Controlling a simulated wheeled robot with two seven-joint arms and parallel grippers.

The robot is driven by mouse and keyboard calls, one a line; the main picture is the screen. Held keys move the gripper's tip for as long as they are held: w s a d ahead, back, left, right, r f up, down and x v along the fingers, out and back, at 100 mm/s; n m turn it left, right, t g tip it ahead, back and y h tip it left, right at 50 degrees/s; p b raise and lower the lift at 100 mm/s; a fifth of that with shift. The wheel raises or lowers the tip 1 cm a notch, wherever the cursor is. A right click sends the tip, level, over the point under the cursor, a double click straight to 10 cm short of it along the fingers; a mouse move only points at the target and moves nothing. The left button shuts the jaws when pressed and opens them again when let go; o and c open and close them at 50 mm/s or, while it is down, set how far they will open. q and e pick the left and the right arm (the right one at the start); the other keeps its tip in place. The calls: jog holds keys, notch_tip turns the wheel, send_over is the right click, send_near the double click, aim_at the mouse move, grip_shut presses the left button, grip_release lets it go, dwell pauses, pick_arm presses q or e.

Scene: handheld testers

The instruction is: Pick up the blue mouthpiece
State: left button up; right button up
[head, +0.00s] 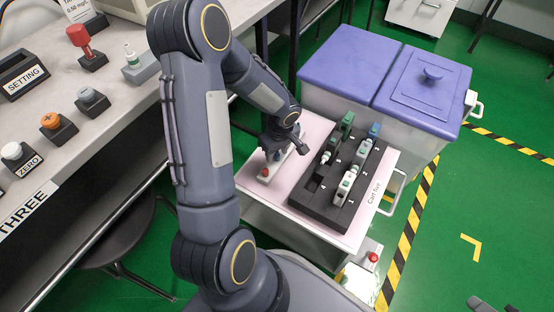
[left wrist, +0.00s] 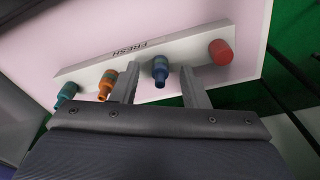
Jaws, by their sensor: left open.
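The blue mouthpiece (left wrist: 160,71) stands in a pale rack (left wrist: 199,48) marked FRESH, between an orange mouthpiece (left wrist: 107,84) and a red one (left wrist: 220,51); a teal one (left wrist: 66,94) is at the far left. My left gripper (left wrist: 160,76) is open, with one finger on each side of the blue mouthpiece in this view. I cannot tell whether the fingers touch it or how far down they reach. In the head view my left gripper (head: 283,146) is over the rack (head: 265,179) and hides most of it, including the blue mouthpiece.
A black tray (head: 317,208) with several testers stands right of the rack on the cart top (head: 311,125). A purple-lidded bin (head: 352,66) stands behind. A grey bench (head: 112,100) with several knobs is at the left. A small grey part shows at the bottom right edge.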

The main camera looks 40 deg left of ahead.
pick_arm(q)
grip_shut()
dwell(0.7)
